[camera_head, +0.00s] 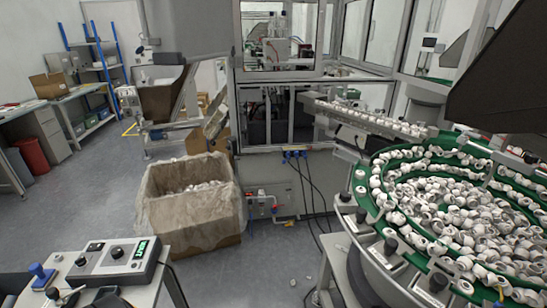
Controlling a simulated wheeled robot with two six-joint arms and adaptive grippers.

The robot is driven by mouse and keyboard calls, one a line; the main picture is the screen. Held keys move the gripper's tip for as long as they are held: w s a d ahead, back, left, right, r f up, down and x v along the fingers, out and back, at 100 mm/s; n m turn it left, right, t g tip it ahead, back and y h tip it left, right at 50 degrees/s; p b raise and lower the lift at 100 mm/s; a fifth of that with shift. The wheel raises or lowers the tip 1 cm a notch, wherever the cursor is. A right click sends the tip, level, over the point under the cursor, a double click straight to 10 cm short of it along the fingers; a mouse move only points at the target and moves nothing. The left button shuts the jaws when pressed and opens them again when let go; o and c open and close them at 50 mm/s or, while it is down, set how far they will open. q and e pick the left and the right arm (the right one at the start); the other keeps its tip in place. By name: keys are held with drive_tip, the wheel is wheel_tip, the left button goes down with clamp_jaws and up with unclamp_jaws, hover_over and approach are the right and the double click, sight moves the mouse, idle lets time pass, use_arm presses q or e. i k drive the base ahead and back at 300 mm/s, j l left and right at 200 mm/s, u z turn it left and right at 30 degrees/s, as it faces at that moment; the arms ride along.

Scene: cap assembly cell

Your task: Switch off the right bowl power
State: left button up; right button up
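A large round feeder bowl (367,202) with a green inside stands at the right, filled with many white caps. Its right part is cut off by the picture edge. A grey control box (118,258) with dark knobs and a lit green display lies on a small table at the lower left. I cannot tell which bowl this box serves, nor make out a power switch on it. Neither of my grippers can be made out in this view.
A carton (192,225) with a plastic liner and white caps stands on the floor at centre left. A glazed machine frame (290,78) is behind. A dark sloping shape (495,85) overhangs the bowl. Grey floor (235,275) is mostly clear between table and bowl.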

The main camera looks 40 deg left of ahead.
sight(94, 246)
drive_tip(key=k+l, duration=0.3)
drive_tip(key=k, duration=0.2)
drive_tip(key=k+l+z, duration=0.1)
drive_tip(key=k+l, duration=0.2)
drive_tip(key=k, duration=0.2)
drive_tip(key=k+j+z, duration=0.15)
drive_tip(key=k, duration=0.25)
drive_tip(key=k+j+z, duration=0.15)
drive_tip(key=k+j, duration=0.15)
drive_tip(key=k, duration=0.15)
drive_tip(key=k+j+z, duration=0.15)
drive_tip(key=k, duration=0.3)
drive_tip(key=k+j+z, duration=0.15)
drive_tip(key=k+j, duration=0.15)
drive_tip(key=j, duration=0.3)
drive_tip(key=k+j+z, duration=0.15)
drive_tip(key=k+j, duration=0.15)
drive_tip(key=j, duration=0.25)
drive_tip(key=k+j+z, duration=0.15)
drive_tip(key=k+j, duration=0.2)
drive_tip(key=j, duration=0.15)
drive_tip(key=k+j+z, duration=0.15)
drive_tip(key=k+j, duration=0.2)
drive_tip(key=j, duration=0.55)
drive_tip(key=k+j+z, duration=0.15)
drive_tip(key=j, duration=0.95)
drive_tip(key=j+z, duration=0.15)
drive_tip(key=j, duration=0.4)
drive_tip(key=k+j, duration=0.15)
drive_tip(key=j, duration=0.4)
